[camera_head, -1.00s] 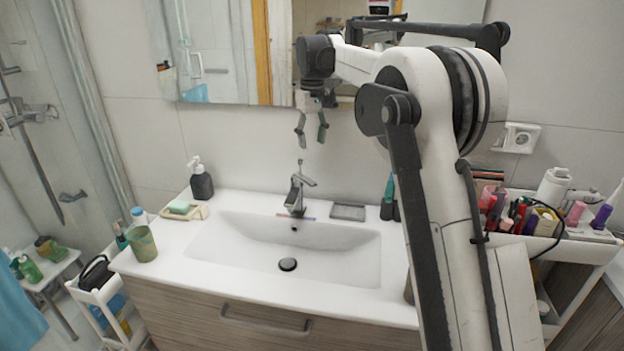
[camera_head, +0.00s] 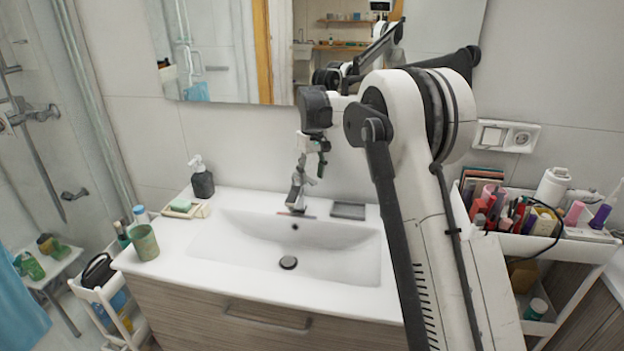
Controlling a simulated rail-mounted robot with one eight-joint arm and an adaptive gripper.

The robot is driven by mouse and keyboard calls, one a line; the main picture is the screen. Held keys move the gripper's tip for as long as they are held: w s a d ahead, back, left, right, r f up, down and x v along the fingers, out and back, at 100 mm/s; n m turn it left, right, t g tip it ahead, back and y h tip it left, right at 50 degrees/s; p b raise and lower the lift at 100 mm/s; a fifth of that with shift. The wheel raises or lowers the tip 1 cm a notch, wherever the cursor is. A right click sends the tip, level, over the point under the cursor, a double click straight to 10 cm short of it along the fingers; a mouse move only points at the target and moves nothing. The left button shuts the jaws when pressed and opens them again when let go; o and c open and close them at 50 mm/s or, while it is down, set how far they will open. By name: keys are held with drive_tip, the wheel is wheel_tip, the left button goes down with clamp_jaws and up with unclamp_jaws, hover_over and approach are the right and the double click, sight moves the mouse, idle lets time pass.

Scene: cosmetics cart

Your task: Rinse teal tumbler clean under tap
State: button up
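A teal-green tumbler (camera_head: 144,243) stands upright on the left part of the white counter, left of the basin (camera_head: 325,257). The chrome tap (camera_head: 298,197) rises at the back of the basin, and no water shows from it. My gripper (camera_head: 312,170) points down over the tap, well away from the tumbler. Its two fingers look apart, with nothing visible between them. The left finger overlaps the top of the tap in the picture, so I cannot tell whether they touch.
A soap dish (camera_head: 186,210) and a dark pump bottle (camera_head: 202,180) stand at the back left. A small bottle (camera_head: 141,214) stands behind the tumbler. A grey tray (camera_head: 348,211) lies right of the tap. A cosmetics cart (camera_head: 578,249) stands right. The basin is empty.

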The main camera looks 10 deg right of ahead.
drive_tip(key=shift+f, duration=0.95)
clamp_jaws()
